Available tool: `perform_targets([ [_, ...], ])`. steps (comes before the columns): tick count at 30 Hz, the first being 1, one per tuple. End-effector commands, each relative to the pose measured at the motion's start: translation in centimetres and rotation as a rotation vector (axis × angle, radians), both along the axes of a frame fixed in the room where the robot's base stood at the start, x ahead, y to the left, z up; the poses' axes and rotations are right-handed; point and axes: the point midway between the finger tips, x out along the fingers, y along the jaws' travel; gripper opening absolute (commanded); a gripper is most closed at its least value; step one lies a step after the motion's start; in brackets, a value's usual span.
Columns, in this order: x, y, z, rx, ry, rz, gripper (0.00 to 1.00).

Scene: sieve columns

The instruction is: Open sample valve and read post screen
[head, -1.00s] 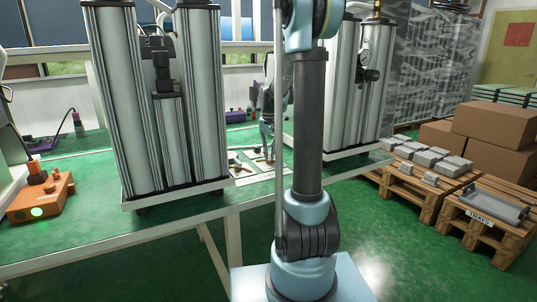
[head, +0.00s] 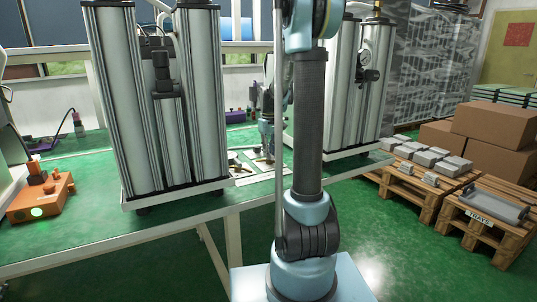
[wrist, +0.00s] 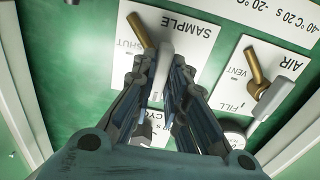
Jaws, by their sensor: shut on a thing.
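The SAMPLE valve (wrist: 139,30) has a brass arm and a grey handle (wrist: 161,61) on a white plate lettered SAMPLE and SHUT, upside down in the wrist view. My gripper (wrist: 164,72) is shut on the grey handle, one finger on each side. The fingers hide the plate's lower part, including any other position mark. In the head view my gripper (head: 266,152) is small at the bench between the two columns, partly behind my arm. I cannot make out a post screen or a reading in either view.
The AIR valve (wrist: 257,72), on its own plate with VENT and FILL, sits close at right. A round gauge (wrist: 233,131) is partly hidden below it. Tall twin columns (head: 205,100) and (head: 345,95) flank the working spot. An orange box (head: 42,198) shows a green light.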

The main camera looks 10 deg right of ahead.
Motion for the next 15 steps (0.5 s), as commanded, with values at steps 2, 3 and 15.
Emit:
perform_targets([
  [2, 0.23, 0.00, 0.07, -0.001, -0.004, 0.002, 0.00],
  [3, 0.23, 0.00, 0.07, -0.001, -0.004, 0.002, 0.00],
  [15, 0.14, 0.00, 0.04, 0.000, -0.002, 0.001, 0.33],
])
